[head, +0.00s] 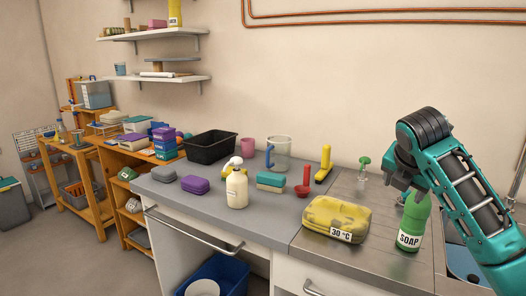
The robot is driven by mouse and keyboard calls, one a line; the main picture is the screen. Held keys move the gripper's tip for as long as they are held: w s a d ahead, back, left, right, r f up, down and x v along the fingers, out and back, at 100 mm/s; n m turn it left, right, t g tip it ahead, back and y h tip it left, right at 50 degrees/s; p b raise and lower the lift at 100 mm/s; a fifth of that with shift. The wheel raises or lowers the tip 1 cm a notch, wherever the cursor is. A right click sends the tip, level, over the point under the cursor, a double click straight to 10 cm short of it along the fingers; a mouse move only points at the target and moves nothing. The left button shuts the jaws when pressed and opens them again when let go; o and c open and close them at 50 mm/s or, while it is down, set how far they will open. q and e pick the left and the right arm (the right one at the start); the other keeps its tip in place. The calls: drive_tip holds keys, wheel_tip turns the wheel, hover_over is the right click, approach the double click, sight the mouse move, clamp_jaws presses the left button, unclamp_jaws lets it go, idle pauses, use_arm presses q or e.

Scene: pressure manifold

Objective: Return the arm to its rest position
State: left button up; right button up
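My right arm, teal with black and silver links, comes in from the right. Its dark gripper (403,182) is over the right part of the counter, just above the green soap bottle (410,226) in the picture. The fingers are small and partly merge with the dark wrist, so I cannot tell whether they are open or shut, or whether they touch the bottle. The bottle stands upright on the metal worktop. My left gripper is not in view.
A yellow bag marked 30 °C (336,217) lies left of the soap bottle. A green-topped item (364,163), a yellow-handled tool (324,165), a clear jug (279,152) and a cream pump bottle (236,190) stand on the counter. A sink (462,262) is at right.

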drive_tip(key=s+a+f+m+y, duration=0.1)
drive_tip(key=s+a+f+m, duration=0.2)
drive_tip(key=s+f, duration=0.3)
drive_tip(key=s+a+f+m+g+y, duration=0.1)
drive_tip(key=s+a+f+m, duration=0.25)
drive_tip(key=f, duration=0.45)
drive_tip(key=s+a+f+m+y, duration=0.1)
drive_tip(key=s+a+f+m, duration=0.3)
drive_tip(key=f, duration=0.3)
drive_tip(key=s+f+m+g+y, duration=0.1)
drive_tip(key=s+f+m, duration=0.2)
drive_tip(key=s+m, duration=0.6)
drive_tip(key=s+f+m+g, duration=0.1)
drive_tip(key=s+f+m, duration=0.3)
drive_tip(key=s, duration=1)
drive_tip(key=w+a+f+t+y, duration=0.1)
drive_tip(key=w+a+f+t, duration=0.2)
drive_tip(key=w+f+t, duration=0.4)
drive_tip(key=shift+w+f+y, duration=0.4)
drive_tip(key=shift+w, duration=0.3)
drive_tip(key=shift+c, duration=0.5)
